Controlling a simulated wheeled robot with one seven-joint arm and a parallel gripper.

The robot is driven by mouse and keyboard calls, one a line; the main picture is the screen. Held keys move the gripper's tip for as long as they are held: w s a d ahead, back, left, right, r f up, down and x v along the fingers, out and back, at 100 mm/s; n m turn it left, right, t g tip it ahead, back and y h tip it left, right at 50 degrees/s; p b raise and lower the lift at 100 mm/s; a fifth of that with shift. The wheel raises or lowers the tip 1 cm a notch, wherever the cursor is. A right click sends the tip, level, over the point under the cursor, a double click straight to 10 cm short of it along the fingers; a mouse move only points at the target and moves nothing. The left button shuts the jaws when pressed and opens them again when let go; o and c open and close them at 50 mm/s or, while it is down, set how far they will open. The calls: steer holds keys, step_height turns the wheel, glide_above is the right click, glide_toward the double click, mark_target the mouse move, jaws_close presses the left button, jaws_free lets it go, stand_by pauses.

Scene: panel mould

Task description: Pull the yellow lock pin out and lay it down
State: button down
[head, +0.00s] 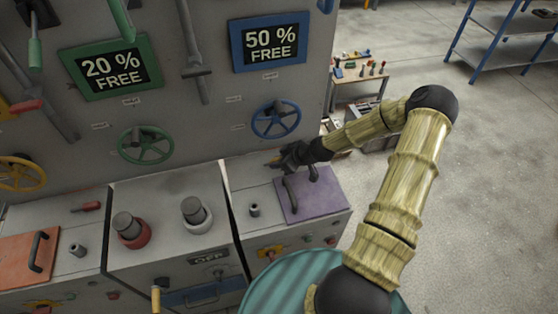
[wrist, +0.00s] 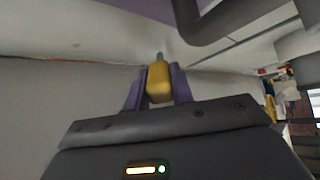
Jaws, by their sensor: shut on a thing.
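The yellow lock pin (wrist: 158,84) is between the two fingers of my gripper (wrist: 157,90) in the wrist view, with a short grey shaft showing beyond its yellow grip. My gripper is shut on it. I cannot tell whether the shaft tip touches a surface or is free. In the head view my gripper (head: 277,162) is low over the back of the grey cabinet top, just left of and behind the purple lid (head: 312,199). The pin is too small there to make out clearly.
A blue handwheel (head: 276,120) is on the upright panel close above my gripper. The purple lid has a raised dark handle (head: 289,194). A short grey post (head: 254,210) stands left of it. Bare cabinet top (head: 245,175) lies left of my gripper.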

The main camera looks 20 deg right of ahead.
steer(key=c, duration=1.1)
jaws_free()
steer(key=b+v, duration=0.4)
steer(key=v, duration=1.3)
steer(key=shift+s+d+r, duration=0.15)
